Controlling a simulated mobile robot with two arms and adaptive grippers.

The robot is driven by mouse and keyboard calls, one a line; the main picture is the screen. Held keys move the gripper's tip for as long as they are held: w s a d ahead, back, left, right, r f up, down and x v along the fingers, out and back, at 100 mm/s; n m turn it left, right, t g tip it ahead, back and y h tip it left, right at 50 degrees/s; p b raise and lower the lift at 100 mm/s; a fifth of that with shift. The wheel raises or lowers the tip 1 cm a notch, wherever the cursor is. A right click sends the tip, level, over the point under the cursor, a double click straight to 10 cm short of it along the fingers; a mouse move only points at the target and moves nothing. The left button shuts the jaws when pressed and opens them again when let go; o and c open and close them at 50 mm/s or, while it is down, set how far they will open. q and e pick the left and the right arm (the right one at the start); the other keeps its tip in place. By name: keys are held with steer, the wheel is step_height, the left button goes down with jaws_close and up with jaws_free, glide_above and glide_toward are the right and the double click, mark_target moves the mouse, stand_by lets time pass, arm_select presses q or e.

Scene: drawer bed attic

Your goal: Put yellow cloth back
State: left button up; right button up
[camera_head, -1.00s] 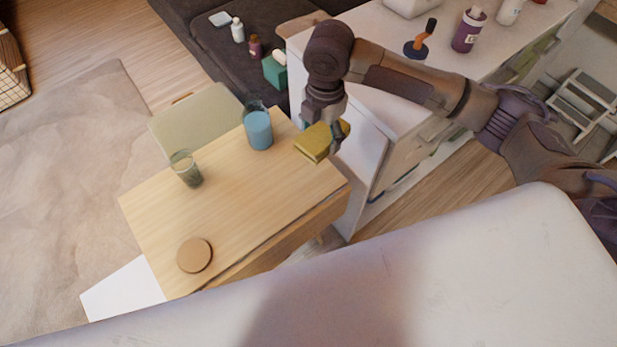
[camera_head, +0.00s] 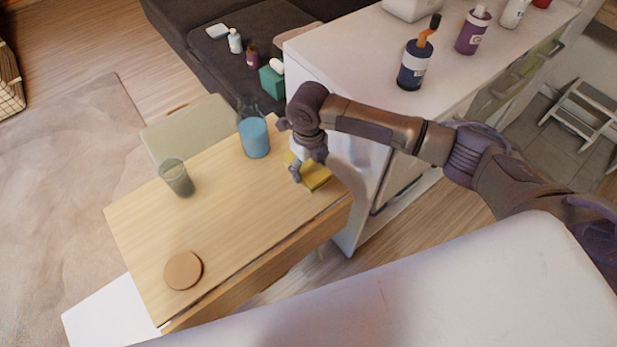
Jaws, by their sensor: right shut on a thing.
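The yellow cloth (camera_head: 316,179) is a small folded block at the far right corner of the wooden table (camera_head: 225,220). It is down at the tabletop; whether it touches the wood is hard to tell. My right gripper (camera_head: 306,169) reaches in from the right and is shut on the cloth from above. The gripper hides part of the cloth. My left gripper is not in view.
A blue jug (camera_head: 254,137) stands close to the left of the gripper. A glass (camera_head: 177,178) and a round coaster (camera_head: 183,270) are on the table. A white cabinet (camera_head: 345,60) with bottles stands just right. The table's middle is clear.

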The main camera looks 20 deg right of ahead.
mark_target(309, 177)
steer(key=shift+f, duration=2.3)
steer(key=shift+f, duration=0.15)
steer(key=o, duration=1.1)
steer(key=shift+r, duration=0.2)
step_height(309, 177, up, 12)
steer(key=shift+f, duration=0.1)
